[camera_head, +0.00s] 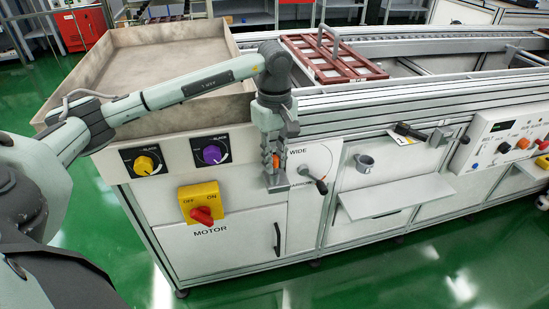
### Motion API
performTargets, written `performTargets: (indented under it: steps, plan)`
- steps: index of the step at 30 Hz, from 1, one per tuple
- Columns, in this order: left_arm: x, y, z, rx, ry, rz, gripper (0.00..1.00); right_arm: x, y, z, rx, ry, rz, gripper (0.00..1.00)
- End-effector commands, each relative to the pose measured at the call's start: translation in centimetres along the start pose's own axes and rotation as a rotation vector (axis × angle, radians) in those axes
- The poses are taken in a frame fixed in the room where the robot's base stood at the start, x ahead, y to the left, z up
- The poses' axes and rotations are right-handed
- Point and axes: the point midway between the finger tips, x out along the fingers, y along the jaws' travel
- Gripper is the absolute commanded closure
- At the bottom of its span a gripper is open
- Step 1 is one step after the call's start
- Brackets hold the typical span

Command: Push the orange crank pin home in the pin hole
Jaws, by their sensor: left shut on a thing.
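My left gripper (276,178) points downward in front of the cabinet, just left of the panel marked WIDE. It is shut on the orange crank pin (276,161), of which a small part shows between the fingers. Right of it, a crank with a dark handle (320,186) sticks out from the panel, with a small reddish-orange spot near its inner end. I cannot make out the pin hole, nor whether the pin touches anything. My right gripper is not in view.
Left of the gripper are a yellow knob (145,164), a purple knob (211,154) and a red MOTOR switch (202,214). A beige tray (142,42) and a red-brown rack (345,70) are above.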

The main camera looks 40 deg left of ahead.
Motion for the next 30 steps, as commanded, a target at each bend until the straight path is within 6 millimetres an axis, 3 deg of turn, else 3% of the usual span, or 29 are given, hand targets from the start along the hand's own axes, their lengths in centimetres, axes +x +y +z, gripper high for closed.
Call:
performTargets:
  steps: [18, 19, 24, 30]
  plan:
    - [1.7, 0.0, 0.0, 0.0, 0.0, 0.0, 1.0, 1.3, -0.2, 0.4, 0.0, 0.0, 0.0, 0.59]
    - [1.6, 0.0, 0.0, -0.001, 0.0, 0.0, 0.8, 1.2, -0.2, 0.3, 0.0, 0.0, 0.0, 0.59]
    - [1.6, 0.0, 0.0, 0.0, 0.0, -0.001, 0.59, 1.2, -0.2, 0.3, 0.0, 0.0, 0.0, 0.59]
    - [1.6, 0.0, 0.0, 0.0, 0.0, -0.001, 0.59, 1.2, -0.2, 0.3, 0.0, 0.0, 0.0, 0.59]
